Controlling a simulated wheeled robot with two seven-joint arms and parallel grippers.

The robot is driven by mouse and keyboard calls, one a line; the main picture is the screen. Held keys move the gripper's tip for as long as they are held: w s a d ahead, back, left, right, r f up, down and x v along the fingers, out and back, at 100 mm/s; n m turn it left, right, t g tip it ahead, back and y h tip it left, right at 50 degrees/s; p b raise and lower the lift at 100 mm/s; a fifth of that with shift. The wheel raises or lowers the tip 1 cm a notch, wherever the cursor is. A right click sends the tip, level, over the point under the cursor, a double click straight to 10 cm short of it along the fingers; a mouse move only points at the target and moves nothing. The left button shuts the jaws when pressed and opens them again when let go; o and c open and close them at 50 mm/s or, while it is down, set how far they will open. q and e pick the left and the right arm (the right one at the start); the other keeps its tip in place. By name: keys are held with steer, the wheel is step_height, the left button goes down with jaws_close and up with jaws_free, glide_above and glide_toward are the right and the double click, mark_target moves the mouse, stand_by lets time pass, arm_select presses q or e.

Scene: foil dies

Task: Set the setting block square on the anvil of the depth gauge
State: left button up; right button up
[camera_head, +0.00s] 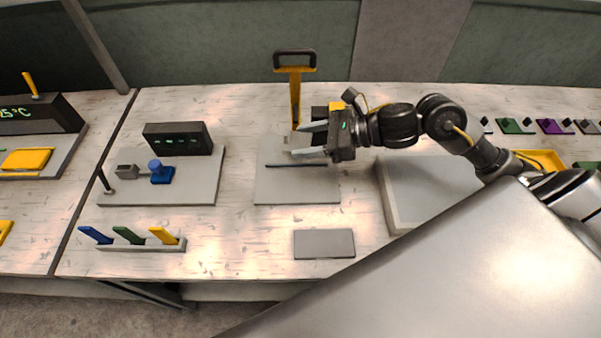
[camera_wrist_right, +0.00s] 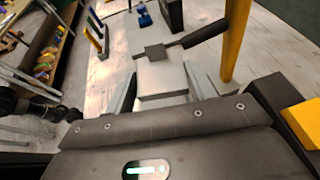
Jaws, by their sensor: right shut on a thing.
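My right gripper (camera_head: 308,142) is over the middle grey plate (camera_head: 296,190) and points left. It is shut on a pale grey block (camera_wrist_right: 163,78), which shows between the fingers in the wrist view. It looks like the setting block, but most of it is hidden in the head view. Just past it in the wrist view is a dark square piece (camera_wrist_right: 155,52) with a dark bar. The gauge with a green-digit display (camera_head: 178,138) stands on the left grey plate (camera_head: 190,194), with a small grey block (camera_head: 127,171) and a blue knobbed piece (camera_head: 162,174). The left gripper is out of view.
A yellow lever (camera_head: 295,95) with a black handle rises behind the gripper. A rack (camera_head: 140,246) holds blue, green and yellow tabs. A flat grey plate (camera_head: 324,243) lies in front. A large pale slab (camera_head: 430,185) is on the right. Bare table lies between the plates.

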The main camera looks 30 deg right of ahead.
steer(key=s+a+r+n+g+y+p, duration=0.15)
steer(key=s+p, duration=0.45)
steer(key=s, duration=0.7)
steer(key=b, duration=0.2)
glide_above(305, 179)
steer(key=s, duration=0.1)
step_height(305, 179, down, 9)
steer(key=shift+w+f, duration=0.25)
steer(key=shift+f, duration=0.05)
steer(key=shift+w+f+b, duration=0.15)
steer(key=shift+f+b, duration=0.05)
steer(key=shift+b, duration=0.25)
step_height(305, 179, down, 3)
steer(key=shift+w+f, duration=0.1)
